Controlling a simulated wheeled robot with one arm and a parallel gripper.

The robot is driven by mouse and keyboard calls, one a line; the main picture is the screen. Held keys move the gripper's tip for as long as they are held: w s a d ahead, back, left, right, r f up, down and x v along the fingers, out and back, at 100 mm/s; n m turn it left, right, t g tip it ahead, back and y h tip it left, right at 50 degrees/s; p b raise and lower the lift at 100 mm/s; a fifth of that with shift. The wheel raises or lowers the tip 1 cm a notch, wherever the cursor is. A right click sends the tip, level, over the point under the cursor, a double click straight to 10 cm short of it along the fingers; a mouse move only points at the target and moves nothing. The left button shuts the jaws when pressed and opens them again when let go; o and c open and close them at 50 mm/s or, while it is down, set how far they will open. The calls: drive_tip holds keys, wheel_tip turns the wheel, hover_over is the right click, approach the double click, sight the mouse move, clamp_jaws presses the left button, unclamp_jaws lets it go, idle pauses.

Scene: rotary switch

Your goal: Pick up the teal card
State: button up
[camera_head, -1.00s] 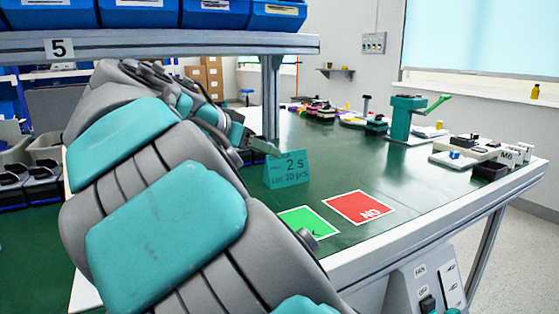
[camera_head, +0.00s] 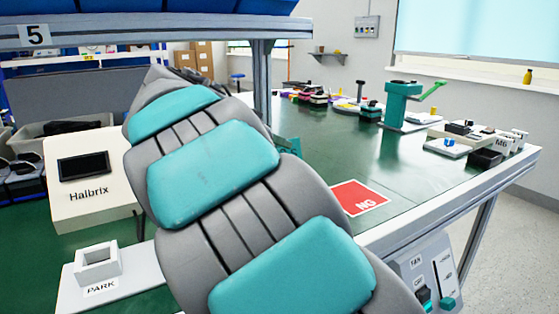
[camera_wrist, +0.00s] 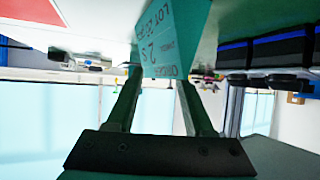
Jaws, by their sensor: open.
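The teal card (camera_wrist: 172,40) stands out in the wrist view, upside down there, with dark printed text on it. In the head view only a small strip of the teal card (camera_head: 290,145) shows past my arm; the rest is hidden. My gripper (camera_wrist: 158,78) is open, with one finger to each side of the card's lower part in the picture. I cannot tell whether either finger touches it. In the head view my gripper is hidden behind my arm.
A red NG square (camera_head: 358,198) lies right of my arm on the green table. A Halbrix box (camera_head: 92,205) and a PARK block (camera_head: 98,262) are on the left. A shelf post (camera_head: 262,85) rises behind the card. A teal press (camera_head: 403,105) stands further back.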

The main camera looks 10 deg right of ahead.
drive_tip(key=shift+c, duration=0.3)
clamp_jaws()
idle(1.1)
